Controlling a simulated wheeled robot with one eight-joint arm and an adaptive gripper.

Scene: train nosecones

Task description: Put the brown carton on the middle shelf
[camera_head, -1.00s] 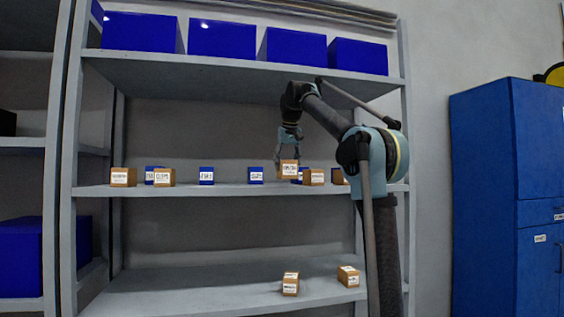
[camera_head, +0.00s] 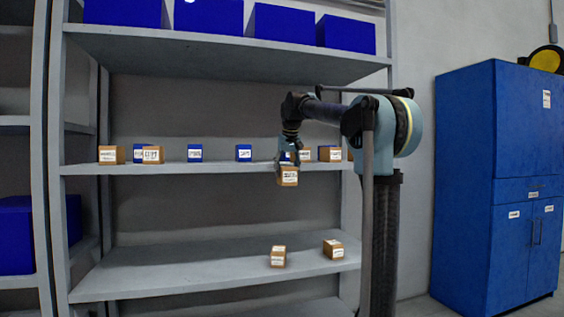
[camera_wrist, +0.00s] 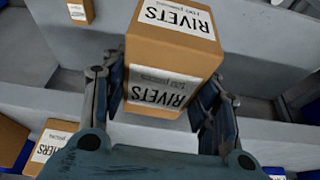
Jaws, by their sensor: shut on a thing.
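My gripper (camera_head: 288,158) is shut on a brown carton (camera_head: 288,177). The carton's white label reads RIVETS in the wrist view (camera_wrist: 172,45), where the fingers flank its sides. In the head view the held carton overlaps the front edge of the middle shelf (camera_head: 220,168) and hangs partly below it. It looks to be in front of the shelf, not resting on it. On that shelf stand other brown cartons, at left (camera_head: 111,154) and at right (camera_head: 330,153), with small blue boxes (camera_head: 244,152) between.
Two brown cartons (camera_head: 278,257) (camera_head: 333,248) stand on the lower shelf (camera_head: 190,272). Large blue bins (camera_head: 207,17) fill the top shelf. The middle shelf has gaps between its boxes. A blue cabinet (camera_head: 465,190) stands at right.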

